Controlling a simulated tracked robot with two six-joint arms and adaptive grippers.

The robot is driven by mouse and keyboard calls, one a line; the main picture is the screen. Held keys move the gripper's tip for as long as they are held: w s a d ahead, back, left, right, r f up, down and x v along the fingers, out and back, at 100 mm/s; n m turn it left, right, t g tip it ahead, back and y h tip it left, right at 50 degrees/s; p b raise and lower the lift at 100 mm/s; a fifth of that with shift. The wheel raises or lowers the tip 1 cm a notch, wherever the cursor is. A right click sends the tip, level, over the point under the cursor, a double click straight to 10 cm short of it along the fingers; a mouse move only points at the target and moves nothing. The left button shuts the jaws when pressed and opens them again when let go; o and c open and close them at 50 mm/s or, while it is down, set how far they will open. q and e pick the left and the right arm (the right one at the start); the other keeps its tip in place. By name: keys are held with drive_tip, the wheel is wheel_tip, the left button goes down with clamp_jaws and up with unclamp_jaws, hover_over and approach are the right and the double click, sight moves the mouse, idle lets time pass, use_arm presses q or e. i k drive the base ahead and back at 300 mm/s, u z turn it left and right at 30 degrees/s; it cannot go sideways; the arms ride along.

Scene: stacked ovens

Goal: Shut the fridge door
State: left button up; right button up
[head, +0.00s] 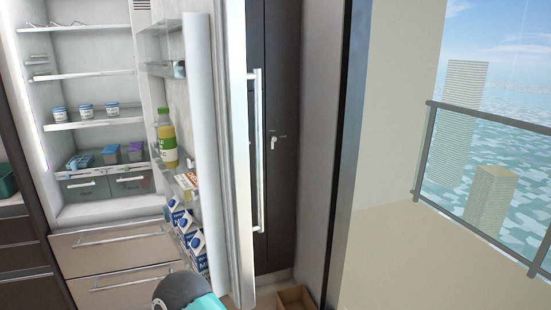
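The fridge (97,213) stands open at the left in the head view, with its lit shelves showing. Its door (238,150) is swung wide open toward me, seen nearly edge-on right of the fridge opening. A long vertical handle (258,150) runs along the door's outer side. The door's inner racks hold a yellow-green bottle (167,140) and several blue-and-white cartons (190,235). A rounded dark and teal part of my own arm shows at the bottom edge, in front of the lower door area. Neither gripper is in view.
Two closed drawers (120,243) sit below the fridge compartment. Dark cabinet doors (280,110) stand behind the fridge door. An open wooden box (296,297) lies on the floor near the bottom. A window with a railing (480,125) fills the right side.

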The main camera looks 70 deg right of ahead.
sight(208, 106)
drive_tip(key=u, duration=1.55)
drive_tip(key=i, duration=0.1)
drive_tip(key=z, duration=3.15)
drive_tip(key=i, duration=0.35)
drive_tip(key=z, duration=0.15)
drive_tip(key=i, duration=0.65)
drive_tip(key=u, duration=0.2)
drive_tip(key=k, duration=0.9)
drive_tip(key=z, duration=0.15)
drive_tip(key=i, duration=0.9)
drive_tip(key=u, duration=0.05)
